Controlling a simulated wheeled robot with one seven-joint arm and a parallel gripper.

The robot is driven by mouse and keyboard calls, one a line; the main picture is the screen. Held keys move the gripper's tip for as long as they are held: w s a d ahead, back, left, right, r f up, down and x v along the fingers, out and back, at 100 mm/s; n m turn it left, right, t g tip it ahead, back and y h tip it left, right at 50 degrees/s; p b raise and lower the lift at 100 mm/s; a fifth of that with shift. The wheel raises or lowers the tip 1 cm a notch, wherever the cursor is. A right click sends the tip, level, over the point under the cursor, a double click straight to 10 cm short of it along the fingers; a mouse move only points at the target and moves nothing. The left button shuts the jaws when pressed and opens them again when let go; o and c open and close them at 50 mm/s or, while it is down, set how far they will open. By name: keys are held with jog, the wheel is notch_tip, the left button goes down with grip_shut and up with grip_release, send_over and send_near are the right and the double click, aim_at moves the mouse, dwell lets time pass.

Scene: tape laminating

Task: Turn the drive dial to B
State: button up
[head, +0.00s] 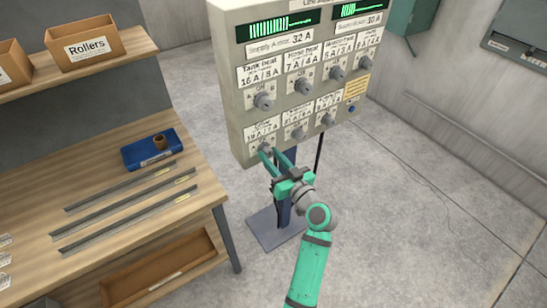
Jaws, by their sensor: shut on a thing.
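The control panel (238,85) stands on a post at the upper middle of the head view. The drive dial (264,147) is at the panel's lower left, under a label that seems to read "Drive 19 A / 7 A". My gripper (266,153) reaches up to this dial from below, with its fingers shut on it. The fingers cover part of the dial, so its pointer position and the letters around it cannot be read.
Other dials sit close by, including the tank heat dial (264,100) above and a lower-row dial (298,133) to the right. A wooden workbench (110,190) with metal strips and a blue tray (135,154) stands at left. The floor at right is clear.

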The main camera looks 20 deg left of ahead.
jog(key=m, duration=0.4)
jog(key=shift+a, duration=0.1)
jog(key=shift+a+m, duration=0.1)
jog(key=shift+m, duration=2)
jog(key=o, duration=1)
jog(key=shift+o, duration=0.2)
jog(key=v, duration=1)
jog(key=shift+d, duration=0.4)
